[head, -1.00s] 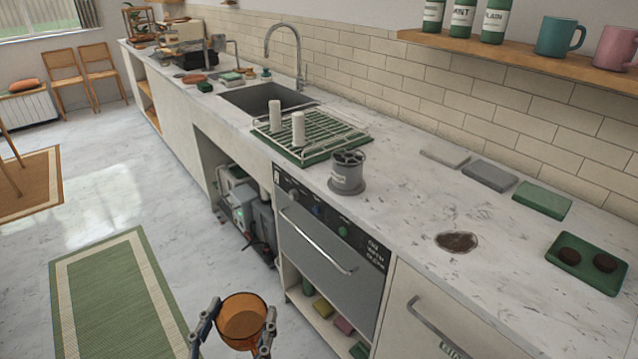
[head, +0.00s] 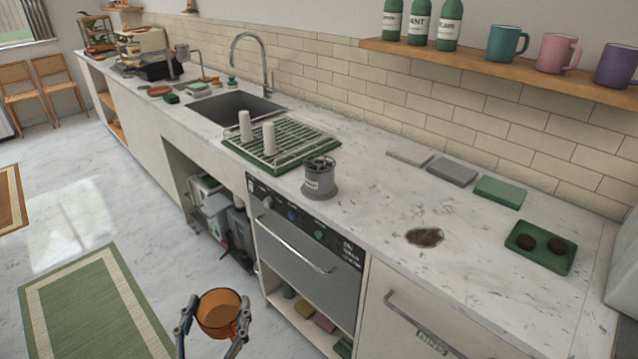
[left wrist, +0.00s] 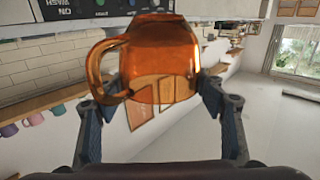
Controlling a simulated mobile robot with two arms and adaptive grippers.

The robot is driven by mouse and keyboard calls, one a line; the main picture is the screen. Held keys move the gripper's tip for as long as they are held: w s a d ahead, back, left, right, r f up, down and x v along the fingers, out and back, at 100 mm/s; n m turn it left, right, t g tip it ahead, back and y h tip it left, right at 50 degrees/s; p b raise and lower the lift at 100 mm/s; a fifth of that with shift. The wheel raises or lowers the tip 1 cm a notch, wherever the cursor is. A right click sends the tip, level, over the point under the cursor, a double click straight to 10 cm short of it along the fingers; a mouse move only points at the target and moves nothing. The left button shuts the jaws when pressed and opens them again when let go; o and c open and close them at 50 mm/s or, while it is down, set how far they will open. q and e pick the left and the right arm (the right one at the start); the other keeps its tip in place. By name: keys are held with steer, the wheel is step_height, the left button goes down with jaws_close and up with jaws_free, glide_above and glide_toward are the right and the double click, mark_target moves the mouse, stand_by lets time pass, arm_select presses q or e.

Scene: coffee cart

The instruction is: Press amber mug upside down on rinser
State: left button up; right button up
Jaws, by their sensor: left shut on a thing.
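The amber mug (head: 219,316) is a see-through orange mug. It is held low in front of the counter, over the floor, and its open rim seems to face up in the head view. My left gripper (head: 216,312) is shut on it, one finger on each side. In the left wrist view the mug (left wrist: 165,62) fills the space between the fingers, its handle to the left. The rinser (head: 320,180) is a grey round unit with a dark top on the counter, well apart from the mug. My right gripper is out of view.
A green drying rack (head: 282,143) with two white cylinders stands just left of the rinser. A dark brown spill (head: 425,237) and a green tray (head: 540,247) lie to the right. The dishwasher front (head: 300,250) and its handle are below the rinser.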

arm_select(q)
steer(key=shift+w, duration=0.25)
steer(key=shift+s, duration=0.1)
steer(key=m+p, duration=0.1)
steer(key=m, duration=0.2)
steer(key=shift+r+p, duration=0.2)
steer(key=shift+p, duration=0.2)
steer(key=shift+m, duration=0.8)
steer(key=shift+f+m, duration=0.15)
steer(key=shift+m, duration=0.55)
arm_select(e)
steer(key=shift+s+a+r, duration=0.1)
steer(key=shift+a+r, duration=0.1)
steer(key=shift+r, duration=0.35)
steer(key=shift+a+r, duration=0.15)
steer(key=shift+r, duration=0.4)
arm_select(q)
steer(key=shift+m+p, duration=0.5)
steer(key=shift+m, duration=1.2)
steer(key=m, duration=0.2)
steer(key=shift+m, duration=0.3)
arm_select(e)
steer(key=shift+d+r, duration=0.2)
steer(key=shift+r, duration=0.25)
